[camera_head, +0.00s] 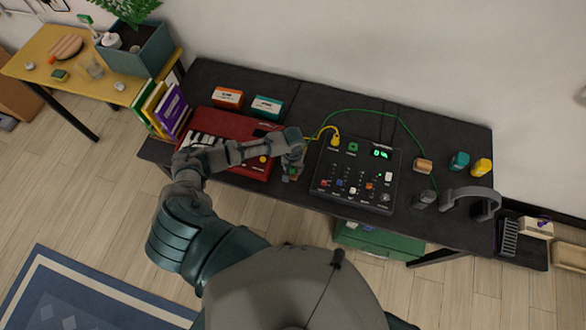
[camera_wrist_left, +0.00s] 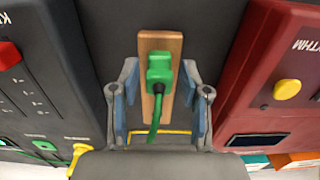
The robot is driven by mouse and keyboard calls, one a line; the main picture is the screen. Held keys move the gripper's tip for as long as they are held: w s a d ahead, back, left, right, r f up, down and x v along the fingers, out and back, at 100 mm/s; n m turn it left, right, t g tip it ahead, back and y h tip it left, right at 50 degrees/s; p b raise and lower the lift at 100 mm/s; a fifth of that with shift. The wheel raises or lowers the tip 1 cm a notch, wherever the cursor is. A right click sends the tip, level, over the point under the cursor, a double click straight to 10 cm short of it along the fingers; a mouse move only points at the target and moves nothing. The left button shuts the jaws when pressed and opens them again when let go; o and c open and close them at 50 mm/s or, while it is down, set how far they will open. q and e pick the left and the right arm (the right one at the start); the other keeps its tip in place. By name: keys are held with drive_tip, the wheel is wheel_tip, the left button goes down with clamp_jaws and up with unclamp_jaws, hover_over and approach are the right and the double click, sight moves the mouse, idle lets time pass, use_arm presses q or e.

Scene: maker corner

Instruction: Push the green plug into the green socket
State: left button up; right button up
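The green plug (camera_wrist_left: 160,70) lies on a wooden block (camera_wrist_left: 172,42) in the left wrist view, its green cable running down the picture. My left gripper (camera_wrist_left: 162,105) is open, with one blue-padded finger on each side of the plug and a gap to it. In the head view my left gripper (camera_head: 292,172) is low over the table between the red keyboard and the black mixer and mostly hides the plug. The green socket (camera_head: 353,147) is at the top of the black mixer (camera_head: 332,170), and nothing is in it. My right gripper is not in view.
A yellow plug (camera_head: 335,141) sits in the mixer beside the green socket. A green cable (camera_head: 375,114) arcs behind the mixer. The red keyboard (camera_head: 256,171) is close left of my gripper. Headphones (camera_head: 470,195) and small items lie at the right.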

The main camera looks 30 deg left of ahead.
sight(294, 168)
use_arm(q)
clamp_jaws()
drive_tip(key=shift+r, duration=0.5)
drive_tip(key=r, duration=0.2)
drive_tip(key=shift+s+d+r, duration=0.3)
drive_tip(key=s+d+r, duration=0.1)
drive_tip(key=s+d, duration=0.9)
drive_tip(key=s, duration=0.1)
drive_tip(key=shift+d+r, duration=0.25)
